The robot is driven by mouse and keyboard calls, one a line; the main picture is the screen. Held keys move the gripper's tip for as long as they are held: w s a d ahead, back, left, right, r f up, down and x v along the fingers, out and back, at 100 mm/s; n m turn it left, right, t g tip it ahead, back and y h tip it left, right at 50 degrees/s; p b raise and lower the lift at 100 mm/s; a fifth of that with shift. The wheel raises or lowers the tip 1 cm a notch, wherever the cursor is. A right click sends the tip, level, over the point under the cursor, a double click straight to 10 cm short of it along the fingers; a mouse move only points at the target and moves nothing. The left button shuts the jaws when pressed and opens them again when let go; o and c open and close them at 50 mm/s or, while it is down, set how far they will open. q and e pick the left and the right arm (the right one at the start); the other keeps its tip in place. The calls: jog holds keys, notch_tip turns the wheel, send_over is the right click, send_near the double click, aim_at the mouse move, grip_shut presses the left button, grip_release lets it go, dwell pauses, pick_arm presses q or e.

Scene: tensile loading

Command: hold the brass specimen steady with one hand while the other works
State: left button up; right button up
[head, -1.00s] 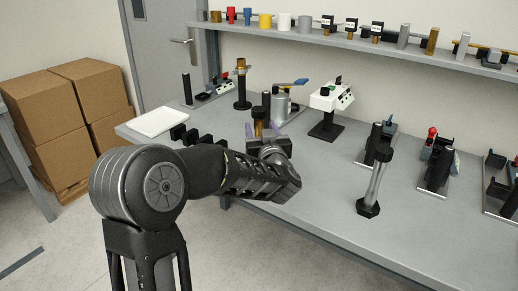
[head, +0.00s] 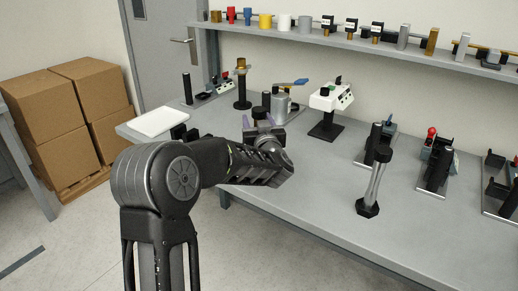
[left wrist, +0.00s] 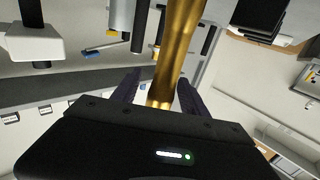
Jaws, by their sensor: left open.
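The brass specimen (left wrist: 178,45) shows in the left wrist view as a long shiny gold bar running from the top edge down between my left gripper's two dark purple fingers. My left gripper (left wrist: 157,90) is open, with a finger on each side of the bar; I cannot tell whether either touches it. In the head view my left gripper (head: 264,128) is over the left middle of the bench, and the specimen cannot be made out clearly there. My right gripper is not in view.
On the grey bench (head: 310,175) stand a grey cylinder with a blue lever (head: 280,108), a white instrument (head: 331,97) on a black base and a metal post (head: 372,188). A white pad (head: 162,120) lies at the left.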

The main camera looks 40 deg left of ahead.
pick_arm(q)
jog(key=shift+c, duration=0.5)
grip_shut()
dwell(1.0)
jog(key=shift+r, duration=0.15)
